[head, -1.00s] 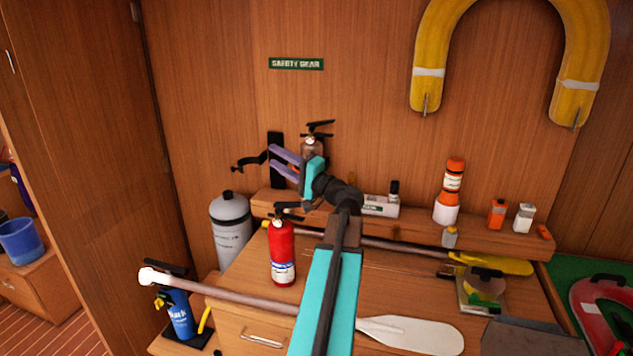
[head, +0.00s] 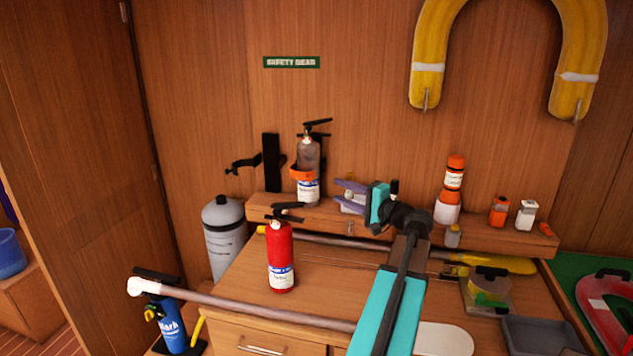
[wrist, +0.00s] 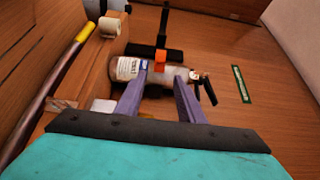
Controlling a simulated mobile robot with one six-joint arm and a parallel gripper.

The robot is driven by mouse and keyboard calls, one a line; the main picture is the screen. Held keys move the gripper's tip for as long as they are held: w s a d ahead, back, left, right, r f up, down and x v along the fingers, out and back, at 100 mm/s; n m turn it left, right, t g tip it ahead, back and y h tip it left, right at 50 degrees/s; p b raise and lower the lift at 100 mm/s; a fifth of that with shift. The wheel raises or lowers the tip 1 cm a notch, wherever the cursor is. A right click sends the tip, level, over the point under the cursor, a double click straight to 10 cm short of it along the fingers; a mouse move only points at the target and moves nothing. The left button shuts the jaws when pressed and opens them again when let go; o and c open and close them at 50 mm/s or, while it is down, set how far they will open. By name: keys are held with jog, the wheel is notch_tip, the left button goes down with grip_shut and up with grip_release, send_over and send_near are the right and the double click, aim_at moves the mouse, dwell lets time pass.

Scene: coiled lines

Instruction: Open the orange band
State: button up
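The orange band (head: 302,173) goes across the front of a grey extinguisher (head: 308,155) that stands upright on the back shelf by a black wall bracket. In the wrist view part of the orange band (wrist: 160,57) shows beside the extinguisher body (wrist: 170,73), near the left fingertip. I cannot tell how the band is fastened. My gripper (head: 340,193) has its purple fingers apart and empty. In the head view it is right of the extinguisher and points left toward it. In the wrist view the fingers (wrist: 163,72) reach toward the extinguisher, with a gap between them.
A red extinguisher (head: 281,258) stands on the cabinet top in front, and a grey cylinder (head: 225,238) stands at left. An orange-and-white bottle (head: 453,190) stands right on the shelf.

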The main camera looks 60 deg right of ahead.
aim_at(310, 180)
jog(key=shift+w+a, duration=0.15)
jog(key=shift+w, duration=0.15)
jog(key=p+x, duration=0.4)
jog(key=x, duration=1)
jog(key=shift+a+r+p, duration=0.1)
jog(key=shift+a+p, duration=0.05)
jog(key=shift+p, duration=0.2)
grip_shut()
